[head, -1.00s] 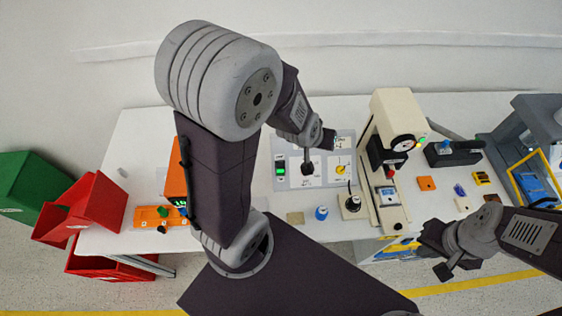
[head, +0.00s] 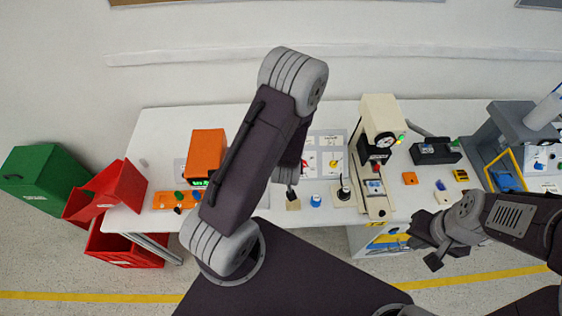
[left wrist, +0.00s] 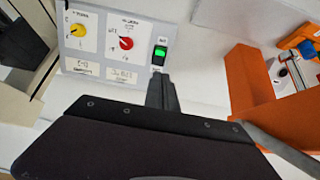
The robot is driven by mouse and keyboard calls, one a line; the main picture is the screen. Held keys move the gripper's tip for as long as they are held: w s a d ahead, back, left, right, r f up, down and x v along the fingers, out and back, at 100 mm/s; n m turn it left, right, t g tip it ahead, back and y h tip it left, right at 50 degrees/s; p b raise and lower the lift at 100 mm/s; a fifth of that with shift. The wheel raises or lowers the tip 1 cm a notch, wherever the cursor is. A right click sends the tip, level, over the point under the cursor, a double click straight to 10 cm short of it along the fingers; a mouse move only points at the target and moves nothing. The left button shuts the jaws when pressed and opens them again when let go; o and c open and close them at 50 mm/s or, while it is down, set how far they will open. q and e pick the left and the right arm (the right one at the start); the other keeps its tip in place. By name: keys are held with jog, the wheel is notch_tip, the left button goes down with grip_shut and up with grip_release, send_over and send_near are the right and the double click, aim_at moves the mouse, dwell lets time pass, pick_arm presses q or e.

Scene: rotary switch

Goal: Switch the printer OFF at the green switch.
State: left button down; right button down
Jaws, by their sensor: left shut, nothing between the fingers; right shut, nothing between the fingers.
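A grey panel (head: 327,141) lies on the white table. In the left wrist view the panel (left wrist: 104,52) carries a yellow knob (left wrist: 78,30), a red knob (left wrist: 126,43) and a green-lit rocker switch (left wrist: 159,55) in a black frame. Its labels are too small to read. In the head view my left arm hides the green switch. My left gripper (head: 291,193) is shut and empty, in front of the panel; its fingers (left wrist: 162,92) point toward the green switch, and contact cannot be told. My right gripper (head: 432,257) is shut and empty, before the table's front edge at the right.
A beige gauge machine (head: 380,117) stands right of the panel. An orange device (head: 207,143) and an orange strip with knobs (head: 163,201) are at the left. Red bins (head: 118,251) stand at left.

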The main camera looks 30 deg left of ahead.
pick_arm(q)
jog(key=b+x, duration=1.1)
jog(key=x, duration=0.2)
jog(key=shift+w+a+b, duration=0.25)
jog(key=shift+w+b, duration=0.05)
jog(key=shift+b, duration=0.05)
jog(key=shift+w+a+f, duration=0.15)
jog(key=shift+w+f, duration=0.05)
jog(key=shift+w, duration=0.1)
